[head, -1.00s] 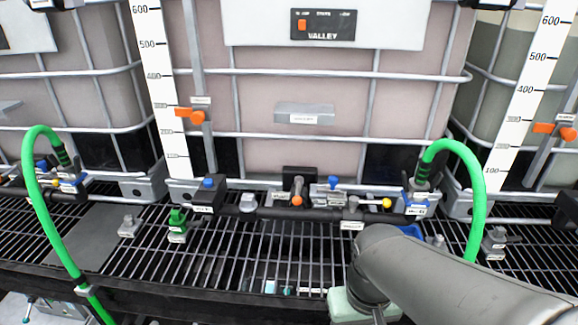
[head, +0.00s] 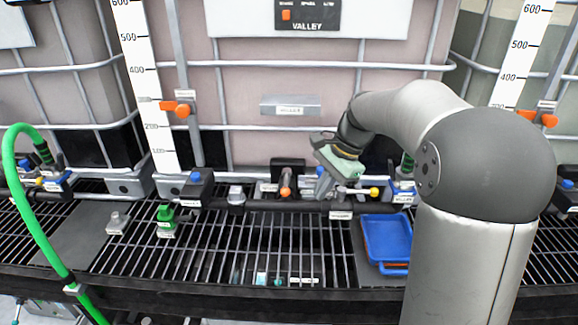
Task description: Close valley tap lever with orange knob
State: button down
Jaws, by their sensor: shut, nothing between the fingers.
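The valley tap lever with its orange knob (head: 285,192) sits low at the front of the tote marked VALLEY, on the black pipe run. Its short grey stem rises above the knob in front of a black block, and the knob is at the lower end. My gripper (head: 324,187) is just right of the lever, apart from it in the picture, with its pale green hand tilted and its fingers pointing down. The fingers look shut and empty.
A yellow knob (head: 374,193) is right of my gripper. A blue tray (head: 387,240) lies on the grating below it. A green valve (head: 166,220) and a black pipe (head: 275,205) are nearby. A green hose (head: 45,220) arches at the left.

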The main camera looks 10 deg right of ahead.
aim_at(286, 182)
jog(key=w+d+m+t+y, duration=0.1)
jog(key=w+d+m+y, duration=0.1)
jog(key=w+d+m, duration=0.3)
jog(key=w+d+m+y, duration=0.1)
jog(key=w+d+m, duration=0.1)
jog(key=w, duration=0.6)
jog(key=shift+y, duration=0.3)
jog(key=x, duration=1)
jog(key=shift+s+a+p, duration=0.25)
jog(key=shift+a+p, duration=0.05)
jog(key=shift+p, duration=0.05)
jog(key=shift+w+a+p, duration=0.2)
jog(key=shift+a+p, duration=0.1)
jog(key=shift+a, duration=0.9)
jog(key=shift+w+a+f, duration=0.1)
jog(key=shift+a+f, duration=0.1)
jog(key=shift+a, duration=0.45)
